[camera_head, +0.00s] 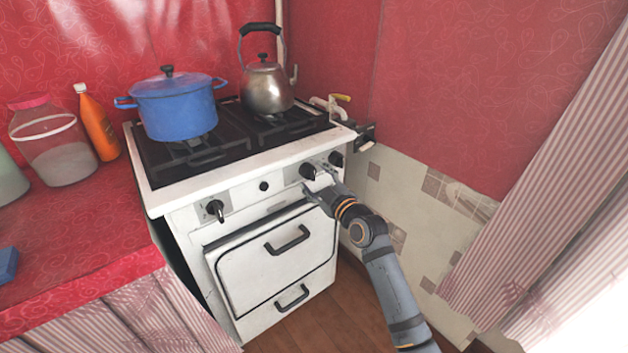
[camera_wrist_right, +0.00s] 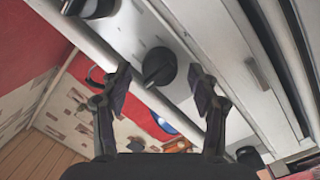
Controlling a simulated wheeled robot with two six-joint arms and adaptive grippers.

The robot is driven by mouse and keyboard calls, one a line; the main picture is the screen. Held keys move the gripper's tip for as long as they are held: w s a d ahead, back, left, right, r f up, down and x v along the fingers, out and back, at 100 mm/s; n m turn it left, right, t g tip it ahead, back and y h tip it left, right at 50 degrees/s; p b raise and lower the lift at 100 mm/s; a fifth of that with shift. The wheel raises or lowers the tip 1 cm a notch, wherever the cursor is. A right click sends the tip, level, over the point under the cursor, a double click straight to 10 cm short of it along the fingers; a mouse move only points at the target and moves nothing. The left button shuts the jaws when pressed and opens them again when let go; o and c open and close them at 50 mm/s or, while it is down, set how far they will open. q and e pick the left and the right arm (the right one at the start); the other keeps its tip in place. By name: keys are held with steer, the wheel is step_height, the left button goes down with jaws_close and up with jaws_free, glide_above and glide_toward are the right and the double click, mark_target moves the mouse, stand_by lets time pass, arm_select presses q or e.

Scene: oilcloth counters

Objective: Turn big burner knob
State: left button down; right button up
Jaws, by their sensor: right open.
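The white stove (camera_head: 262,222) has a row of black knobs on its front panel. One knob (camera_head: 308,171) is right by my right gripper (camera_head: 320,186), which reaches in from the lower right. In the right wrist view this black knob (camera_wrist_right: 159,67) appears between the two fingertips of my open right gripper (camera_wrist_right: 161,84), with a gap on each side. Another knob (camera_head: 335,159) sits to its right, and one more knob (camera_head: 215,208) is at the panel's left. No label shows which is the big burner knob. My left gripper is out of view.
A blue pot (camera_head: 178,108) and a metal kettle (camera_head: 267,88) stand on the stove top. The oven door handle (camera_head: 288,240) sticks out below the knobs. A red counter (camera_head: 70,235) with a jar (camera_head: 52,140) and an orange bottle (camera_head: 98,125) lies left. A tiled wall stands right.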

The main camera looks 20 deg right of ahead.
steer(key=shift+w+a, duration=0.1)
steer(key=shift+w, duration=0.2)
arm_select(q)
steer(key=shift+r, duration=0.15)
arm_select(e)
steer(key=shift+c, duration=0.2)
steer(key=c, duration=1.1)
